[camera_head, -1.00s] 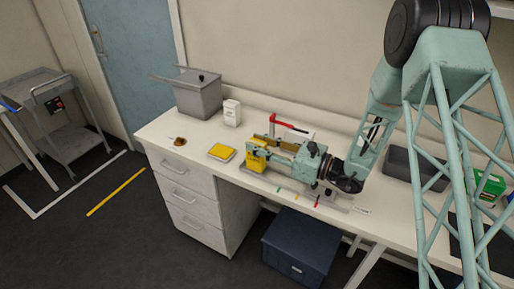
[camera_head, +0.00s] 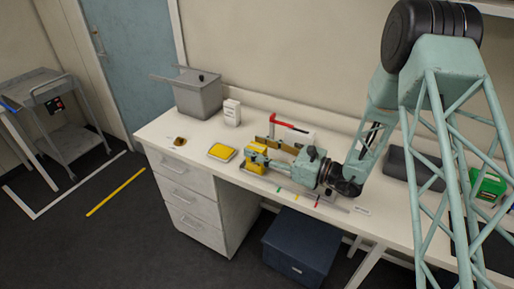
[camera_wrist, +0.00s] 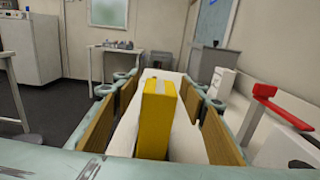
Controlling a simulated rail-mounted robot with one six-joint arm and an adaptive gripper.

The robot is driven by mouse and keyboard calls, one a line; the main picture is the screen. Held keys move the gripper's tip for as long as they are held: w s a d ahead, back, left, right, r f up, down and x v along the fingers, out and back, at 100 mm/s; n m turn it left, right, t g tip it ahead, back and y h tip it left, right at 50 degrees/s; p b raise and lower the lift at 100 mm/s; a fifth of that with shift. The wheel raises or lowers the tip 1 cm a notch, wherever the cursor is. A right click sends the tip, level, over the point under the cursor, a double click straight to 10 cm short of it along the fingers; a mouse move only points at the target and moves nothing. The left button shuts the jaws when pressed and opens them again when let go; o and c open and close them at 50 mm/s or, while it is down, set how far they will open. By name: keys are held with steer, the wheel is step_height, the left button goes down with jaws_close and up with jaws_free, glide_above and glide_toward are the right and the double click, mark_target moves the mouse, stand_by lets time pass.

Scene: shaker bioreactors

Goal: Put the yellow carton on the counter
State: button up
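The yellow carton (camera_head: 256,161) is upright at counter level, in front of my wrist in the camera_head view. In the camera_wrist view the carton (camera_wrist: 158,120) stands between the two tan finger pads of my gripper (camera_wrist: 163,112), with a visible gap on each side. My gripper (camera_head: 270,157) is open around the carton, and its fingers partly cover the carton in the camera_head view. The pale counter (camera_head: 190,130) lies beneath. The carton's base is hidden in the camera_wrist view.
A yellow-topped flat item (camera_head: 221,152) and a small brown item (camera_head: 179,141) lie left of the carton. Behind are a white container (camera_head: 232,112), a grey bin (camera_head: 198,93) and a red-handled item (camera_head: 289,125). Small coloured marks (camera_head: 296,197) line the front edge.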

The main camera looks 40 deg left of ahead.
steer(key=shift+d+r, duration=0.1)
steer(key=shift+d, duration=0.05)
steer(key=w+d, duration=0.1)
steer(key=d, duration=1)
steer(key=shift+w+d+p, duration=0.3)
steer(key=shift+w, duration=0.1)
stand_by(0.8)
